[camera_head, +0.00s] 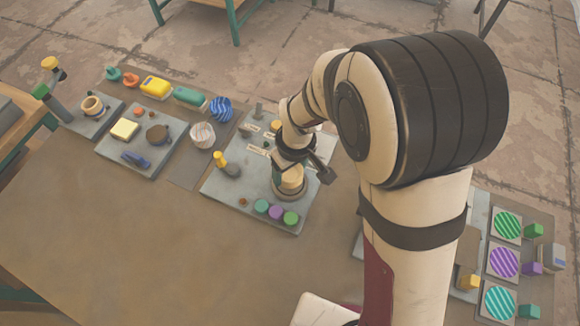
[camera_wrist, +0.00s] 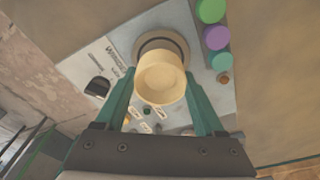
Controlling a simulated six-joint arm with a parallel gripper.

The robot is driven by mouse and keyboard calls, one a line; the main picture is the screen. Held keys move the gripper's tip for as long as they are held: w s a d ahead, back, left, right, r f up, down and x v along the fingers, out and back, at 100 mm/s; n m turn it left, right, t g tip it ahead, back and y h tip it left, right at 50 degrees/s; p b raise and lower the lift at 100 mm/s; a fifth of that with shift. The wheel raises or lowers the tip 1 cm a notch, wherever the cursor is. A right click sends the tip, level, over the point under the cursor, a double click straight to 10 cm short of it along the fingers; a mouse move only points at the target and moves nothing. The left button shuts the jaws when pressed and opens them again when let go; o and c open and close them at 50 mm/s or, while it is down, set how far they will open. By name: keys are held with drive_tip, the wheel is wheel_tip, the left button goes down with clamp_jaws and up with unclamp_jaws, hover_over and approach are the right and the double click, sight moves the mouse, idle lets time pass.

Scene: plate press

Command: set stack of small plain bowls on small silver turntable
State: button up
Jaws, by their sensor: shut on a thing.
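A cream stack of small plain bowls (camera_head: 291,181) is held at the round silver turntable (camera_head: 283,196) on the grey panel. In the wrist view the stack (camera_wrist: 160,84) is between the two green fingers of my gripper (camera_wrist: 160,76), which is shut on it. The turntable's ring (camera_wrist: 141,46) shows behind the stack, with a dark band between. The stack covers the near part of the ring. I cannot tell whether its base touches the turntable. In the head view my gripper (camera_head: 296,163) is partly hidden by my own wrist.
Green, purple and teal round buttons (camera_head: 276,212) sit close by at the panel's front edge. A yellow-topped lever (camera_head: 226,165) stands to the left. The brown table front (camera_head: 130,240) is clear.

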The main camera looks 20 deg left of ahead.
drive_tip(key=shift+f, duration=0.35)
idle(0.4)
drive_tip(key=o, duration=1.5)
drive_tip(key=shift+c, duration=0.2)
wheel_tip(320, 180, up, 16)
drive_tip(key=s+d, duration=0.1)
drive_tip(key=shift+d+f, duration=0.15)
drive_tip(key=shift+d, duration=0.2)
drive_tip(key=s+d+r+m, duration=0.1)
drive_tip(key=s+d+m, duration=0.1)
drive_tip(key=d+m, duration=0.3)
drive_tip(key=s+d+r+m, duration=0.1)
drive_tip(key=s+d+m, duration=0.2)
drive_tip(key=d, duration=0.5)
drive_tip(key=s+d+f+m+g, duration=0.1)
drive_tip(key=s+d+m, duration=0.5)
drive_tip(key=s+m, duration=0.3)
drive_tip(key=shift+f+m+y, duration=0.3)
drive_tip(key=shift+f, duration=0.1)
